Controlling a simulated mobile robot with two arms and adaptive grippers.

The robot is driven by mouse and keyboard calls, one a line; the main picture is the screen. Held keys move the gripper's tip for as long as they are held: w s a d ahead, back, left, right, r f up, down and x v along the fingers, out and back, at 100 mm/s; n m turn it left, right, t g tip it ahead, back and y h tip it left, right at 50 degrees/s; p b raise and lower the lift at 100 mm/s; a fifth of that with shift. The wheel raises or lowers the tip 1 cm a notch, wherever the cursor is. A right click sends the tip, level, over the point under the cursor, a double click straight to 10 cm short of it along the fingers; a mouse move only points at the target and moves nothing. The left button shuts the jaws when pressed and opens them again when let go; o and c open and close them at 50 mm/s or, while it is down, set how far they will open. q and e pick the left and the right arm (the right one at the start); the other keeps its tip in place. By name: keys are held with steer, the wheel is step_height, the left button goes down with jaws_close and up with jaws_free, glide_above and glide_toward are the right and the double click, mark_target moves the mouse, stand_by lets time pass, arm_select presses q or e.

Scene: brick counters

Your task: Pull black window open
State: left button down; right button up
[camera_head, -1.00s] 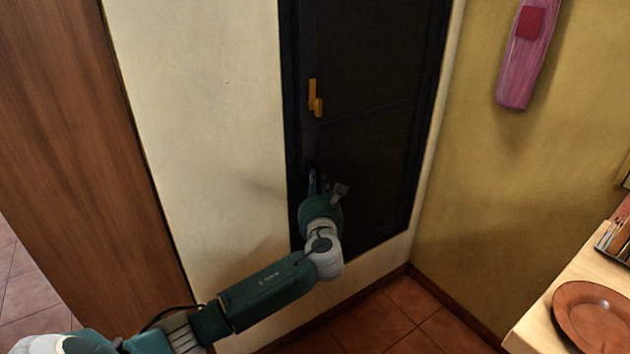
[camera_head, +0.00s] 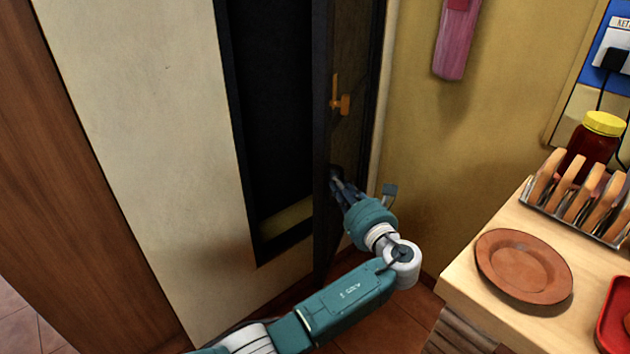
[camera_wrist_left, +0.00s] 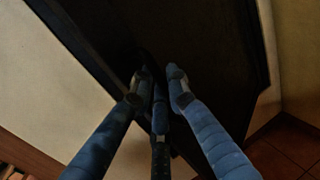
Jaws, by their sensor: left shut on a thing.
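The black window (camera_head: 348,140) stands swung out from its black frame (camera_head: 232,130), with a dark opening showing to its left in the head view. A yellow handle (camera_head: 340,103) sits on the panel above my gripper. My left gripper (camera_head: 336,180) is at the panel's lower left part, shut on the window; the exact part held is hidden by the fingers. In the left wrist view, the blue fingers (camera_wrist_left: 158,85) close together against the dark panel (camera_wrist_left: 215,45). My right gripper is not in view.
A counter (camera_head: 470,260) at the right holds a brown plate (camera_head: 522,265), a toast rack (camera_head: 580,195), a jar (camera_head: 592,140) and part of a red tray (camera_head: 615,320). A pink board (camera_head: 456,40) hangs on the yellow wall. Tiled floor shows below.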

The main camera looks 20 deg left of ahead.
arm_select(q)
steer(key=shift+d+f, duration=0.1)
steer(key=shift+d, duration=0.35)
steer(key=c, duration=1.8)
jaws_free()
